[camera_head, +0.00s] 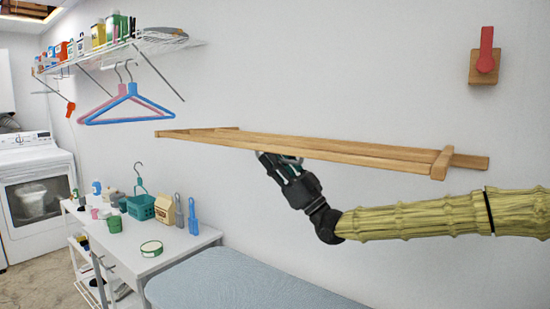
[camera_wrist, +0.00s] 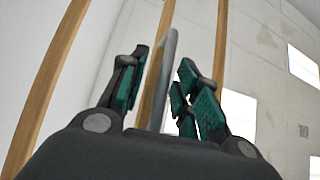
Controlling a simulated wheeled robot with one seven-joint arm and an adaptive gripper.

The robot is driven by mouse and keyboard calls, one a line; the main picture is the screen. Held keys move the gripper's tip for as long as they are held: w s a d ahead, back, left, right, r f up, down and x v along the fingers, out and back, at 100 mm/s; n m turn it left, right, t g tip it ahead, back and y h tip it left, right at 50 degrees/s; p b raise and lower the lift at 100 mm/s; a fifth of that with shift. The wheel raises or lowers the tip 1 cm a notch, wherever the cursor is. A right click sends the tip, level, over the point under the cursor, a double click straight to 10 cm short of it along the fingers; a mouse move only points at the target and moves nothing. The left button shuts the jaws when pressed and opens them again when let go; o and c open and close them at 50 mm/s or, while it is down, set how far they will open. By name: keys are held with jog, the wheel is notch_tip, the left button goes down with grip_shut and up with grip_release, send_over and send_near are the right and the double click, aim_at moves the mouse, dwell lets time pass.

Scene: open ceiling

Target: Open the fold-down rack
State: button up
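The fold-down rack (camera_head: 345,149) is a light wooden frame on the white wall. It is seen nearly edge-on, standing out from the wall, so its exact angle is hard to tell. My gripper (camera_head: 278,158) is under the middle of its front bar, reaching up from below. In the wrist view, a grey metal handle (camera_wrist: 163,80) stands between the two teal-padded fingers of my gripper (camera_wrist: 160,88).
A red latch (camera_head: 486,50) on a wooden block is on the wall at upper right. A wire shelf (camera_head: 150,42) with bottles and two hangers (camera_head: 130,105) is at left. Below are a white table (camera_head: 180,245) with small items and a blue padded surface (camera_head: 245,282). A washer (camera_head: 35,190) stands far left.

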jog(key=shift+s+r, duration=0.15)
jog(key=shift+s, duration=0.05)
jog(key=shift+w+d, duration=0.1)
jog(key=shift+w, duration=0.05)
grip_shut()
jog(key=shift+f+n+g+y+b, duration=0.3)
jog(key=shift+f+n+g+b, duration=0.35)
jog(key=shift+b, duration=0.5)
jog(key=shift+r, duration=0.1)
jog(key=shift+c, duration=0.4)
grip_release()
jog(key=shift+o, duration=0.4)
jog(key=shift+a, duration=0.2)
jog(key=shift+d, duration=0.1)
